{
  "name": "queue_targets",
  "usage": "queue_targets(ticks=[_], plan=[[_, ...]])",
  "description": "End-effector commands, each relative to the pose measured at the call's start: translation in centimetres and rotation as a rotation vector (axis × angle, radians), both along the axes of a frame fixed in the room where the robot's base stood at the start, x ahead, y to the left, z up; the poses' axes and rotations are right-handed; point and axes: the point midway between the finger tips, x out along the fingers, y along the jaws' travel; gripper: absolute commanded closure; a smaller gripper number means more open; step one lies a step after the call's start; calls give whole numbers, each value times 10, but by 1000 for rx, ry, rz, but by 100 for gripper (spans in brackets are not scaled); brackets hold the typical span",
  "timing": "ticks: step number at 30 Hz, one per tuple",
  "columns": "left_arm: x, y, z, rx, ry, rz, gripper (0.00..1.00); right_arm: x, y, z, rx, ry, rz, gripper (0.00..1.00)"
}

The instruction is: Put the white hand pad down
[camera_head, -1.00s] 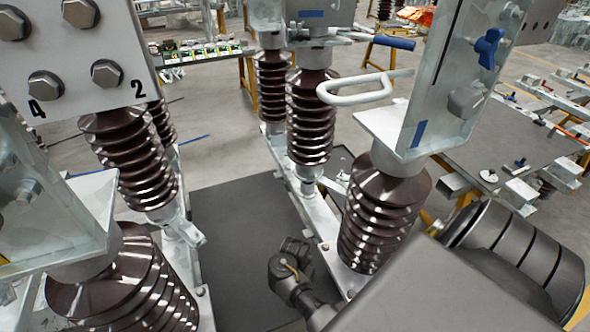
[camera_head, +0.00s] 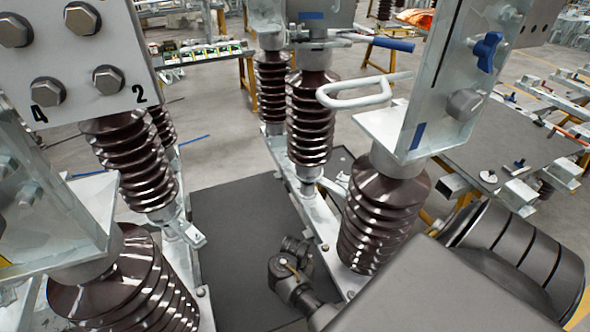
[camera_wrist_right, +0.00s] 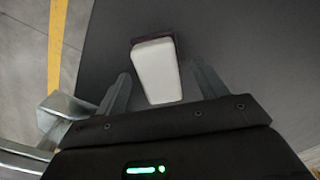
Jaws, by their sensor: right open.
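The white hand pad (camera_wrist_right: 157,75) shows in the right wrist view, pale and block-shaped with a dark brown edge at its far end. It lies between the fingers of my right gripper (camera_wrist_right: 160,68), which are spread with a gap on each side of it. Behind the pad is a dark grey surface; I cannot tell whether the pad touches it. In the head view my right arm reaches in from the lower right, but its fingers and the pad cannot be made out. My left gripper is not in view.
Brown ribbed insulators (camera_head: 385,215) on metal rails stand around a dark grey mat (camera_head: 235,225). A white loop handle (camera_head: 350,98) and a metal bracket (camera_head: 430,90) rise close to my right arm. A grey-topped bench (camera_head: 505,140) stands at right.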

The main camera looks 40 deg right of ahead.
Motion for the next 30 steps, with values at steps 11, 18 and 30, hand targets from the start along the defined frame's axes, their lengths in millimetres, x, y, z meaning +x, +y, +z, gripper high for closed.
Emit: queue_targets(ticks=[11,18,30], plan=[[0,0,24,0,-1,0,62,1,-3,64,-8,-3,5,29],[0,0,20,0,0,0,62,-1,-2,89,-4,-1,4,29],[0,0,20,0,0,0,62,0,0,113,0,0,-1,29]])
